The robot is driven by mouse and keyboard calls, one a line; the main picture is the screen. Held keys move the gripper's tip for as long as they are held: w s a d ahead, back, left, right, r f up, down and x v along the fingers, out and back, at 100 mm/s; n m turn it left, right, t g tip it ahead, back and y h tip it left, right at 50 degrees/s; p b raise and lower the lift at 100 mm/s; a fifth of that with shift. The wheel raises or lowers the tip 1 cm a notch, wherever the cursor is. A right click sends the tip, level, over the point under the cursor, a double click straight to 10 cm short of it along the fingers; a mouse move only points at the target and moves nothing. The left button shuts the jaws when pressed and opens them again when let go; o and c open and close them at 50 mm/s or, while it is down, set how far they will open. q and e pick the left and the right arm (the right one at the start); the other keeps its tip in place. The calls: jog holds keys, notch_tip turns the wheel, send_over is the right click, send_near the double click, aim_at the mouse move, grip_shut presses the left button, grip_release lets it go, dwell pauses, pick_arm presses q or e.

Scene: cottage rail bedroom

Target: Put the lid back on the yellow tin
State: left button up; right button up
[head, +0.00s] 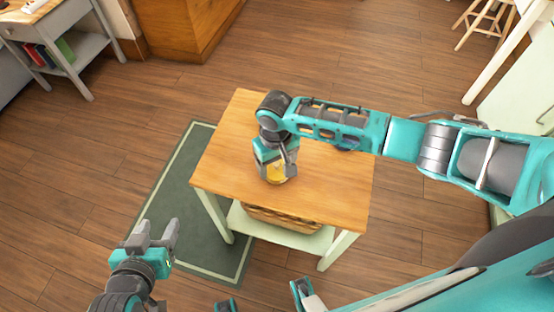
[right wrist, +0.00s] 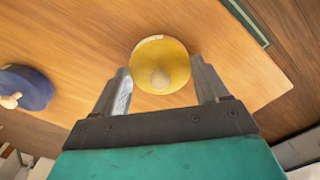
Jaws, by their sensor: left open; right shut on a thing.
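The round yellow lid (right wrist: 160,62) with a pale knob in its middle sits between the fingers of my right gripper (right wrist: 161,75) in the right wrist view. In the head view my right gripper (head: 275,168) points down over the front half of the small table and is shut on this lid. Yellow (head: 277,174) shows between the fingers there. The body of the yellow tin cannot be told apart from the lid, so I cannot tell if the lid rests on it. My left gripper (head: 157,232) is open and empty, left of the table, over the green rug.
A dark blue round thing with a pale knob (right wrist: 27,88) stands on the wooden tabletop (head: 233,135); my right arm mostly covers it in the head view. A woven basket (head: 285,221) sits on the shelf below. The tabletop's left part is clear.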

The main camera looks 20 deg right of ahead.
pick_arm(q)
jog(key=shift+r+p, duration=0.35)
pick_arm(e)
jog(key=shift+d+f, duration=0.1)
jog(key=shift+f, duration=0.1)
dwell(0.4)
jog(key=o, duration=1.1)
pick_arm(q)
jog(key=shift+a, duration=0.1)
jog(key=p, duration=0.1)
jog(key=s+a+r+p, duration=0.1)
jog(key=p, duration=0.1)
jog(key=shift+a+y, duration=0.25)
jog(key=shift+y, duration=0.15)
pick_arm(e)
notch_tip(320, 180, up, 13)
